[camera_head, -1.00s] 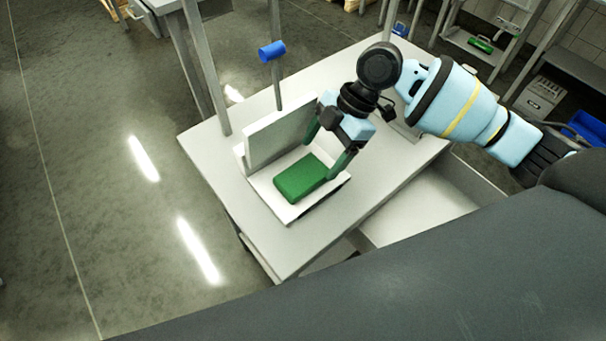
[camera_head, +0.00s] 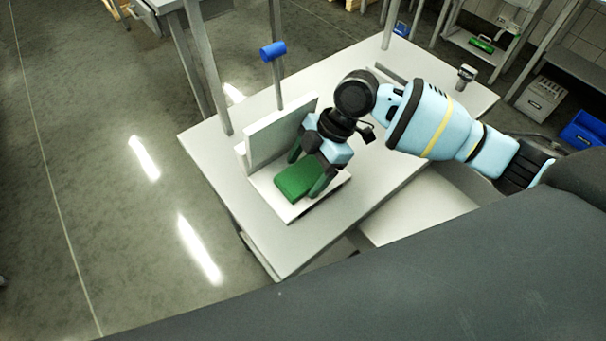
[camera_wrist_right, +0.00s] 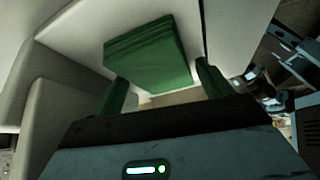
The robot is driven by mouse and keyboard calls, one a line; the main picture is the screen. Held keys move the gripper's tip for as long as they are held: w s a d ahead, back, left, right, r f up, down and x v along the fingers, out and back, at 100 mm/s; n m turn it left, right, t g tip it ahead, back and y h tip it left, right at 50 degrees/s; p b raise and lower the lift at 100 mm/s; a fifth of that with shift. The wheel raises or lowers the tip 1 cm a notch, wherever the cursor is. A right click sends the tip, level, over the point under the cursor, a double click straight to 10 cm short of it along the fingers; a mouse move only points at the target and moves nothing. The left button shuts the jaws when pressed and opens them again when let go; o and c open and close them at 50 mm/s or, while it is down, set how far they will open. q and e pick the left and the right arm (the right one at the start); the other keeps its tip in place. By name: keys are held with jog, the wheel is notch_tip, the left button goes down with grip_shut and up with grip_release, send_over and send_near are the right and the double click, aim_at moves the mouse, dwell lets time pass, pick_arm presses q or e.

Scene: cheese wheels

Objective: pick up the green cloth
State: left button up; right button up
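The green cloth (camera_head: 292,184), a folded block, lies on a white slab (camera_head: 291,213) on the table. My right gripper (camera_head: 304,177) is over the cloth, its two green fingers apart, one towards each side of it. In the right wrist view the cloth (camera_wrist_right: 150,52) shows between and beyond the open fingers (camera_wrist_right: 162,72). I cannot tell whether the fingers touch it. My left gripper is not in view.
An upright white board (camera_head: 280,132) stands right behind the cloth. A post with a blue handle (camera_head: 273,51) rises behind that. The light table (camera_head: 405,140) is mostly clear to the right. A grey post (camera_head: 207,70) stands at its left edge.

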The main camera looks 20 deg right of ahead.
aim_at(310, 176)
jog(key=c, duration=0.6)
jog(key=shift+r, duration=0.1)
jog(key=shift+s+d+r, duration=0.1)
jog(key=shift+s+r, duration=0.05)
jog(key=shift+r, duration=0.3)
jog(key=r, duration=0.6)
jog(key=shift+s+d, duration=0.15)
jog(key=shift+s, duration=0.2)
jog(key=s+d, duration=0.2)
jog(key=s, duration=0.4)
jog(key=s+d, duration=0.2)
jog(key=s, duration=0.4)
jog(key=s+d, duration=0.2)
jog(key=s, duration=0.3)
jog(key=shift+s+d+b, duration=0.2)
jog(key=shift+s+b, duration=0.1)
jog(key=shift+s, duration=0.1)
